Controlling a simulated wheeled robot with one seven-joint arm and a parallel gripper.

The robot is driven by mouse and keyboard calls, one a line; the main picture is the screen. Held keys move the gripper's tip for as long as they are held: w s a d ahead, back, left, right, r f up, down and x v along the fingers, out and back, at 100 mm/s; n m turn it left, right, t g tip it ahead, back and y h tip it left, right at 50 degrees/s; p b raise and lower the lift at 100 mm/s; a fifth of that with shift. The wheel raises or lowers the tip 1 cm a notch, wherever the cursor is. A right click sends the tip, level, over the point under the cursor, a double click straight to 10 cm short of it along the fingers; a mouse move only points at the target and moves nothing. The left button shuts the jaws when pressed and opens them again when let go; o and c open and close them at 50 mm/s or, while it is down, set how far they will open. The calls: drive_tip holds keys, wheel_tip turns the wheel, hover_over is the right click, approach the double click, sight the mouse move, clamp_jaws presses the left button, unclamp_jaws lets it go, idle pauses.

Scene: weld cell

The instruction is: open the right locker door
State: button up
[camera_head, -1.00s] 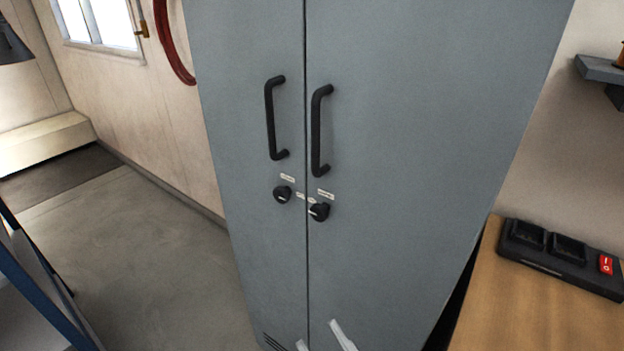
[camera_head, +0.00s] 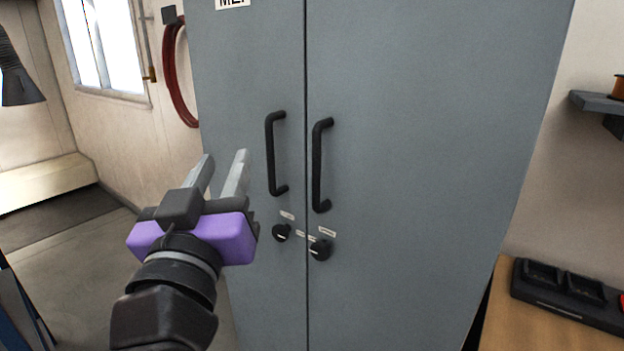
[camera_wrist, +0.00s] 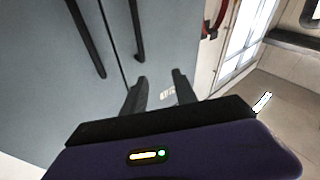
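The grey two-door locker stands ahead, and its right door (camera_head: 420,180) looks shut, level with the left door (camera_head: 245,70). The right door's black bar handle (camera_head: 319,165) is upright beside the centre seam, with a black knob (camera_head: 320,249) below it. The left door has a matching handle (camera_head: 275,153) and knob (camera_head: 281,232). My gripper (camera_head: 223,166) is open and empty, in front of the left door, to the left of both handles. In the wrist view both handles show at upper left, beyond the open fingers (camera_wrist: 158,84).
A wooden bench (camera_head: 510,325) with a black charger (camera_head: 570,295) stands at lower right. A wall shelf (camera_head: 600,103) is at upper right. A red hose (camera_head: 178,80) hangs on the wall left of the locker. Floor at left is open.

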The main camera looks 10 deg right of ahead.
sight(315, 172)
drive_tip(key=s+d+f+m+g+h, duration=0.2)
drive_tip(key=d+f+m+g+h, duration=0.1)
drive_tip(key=d+m+g+h, duration=0.4)
drive_tip(key=shift+t+y, duration=0.4)
drive_tip(key=shift+t, duration=0.2)
drive_tip(key=p+x, duration=0.1)
drive_tip(key=x, duration=0.6)
drive_tip(key=shift+w+d+f+p, duration=0.1)
drive_tip(key=shift+d+f+p, duration=0.05)
drive_tip(key=shift+d+p, duration=0.3)
clamp_jaws()
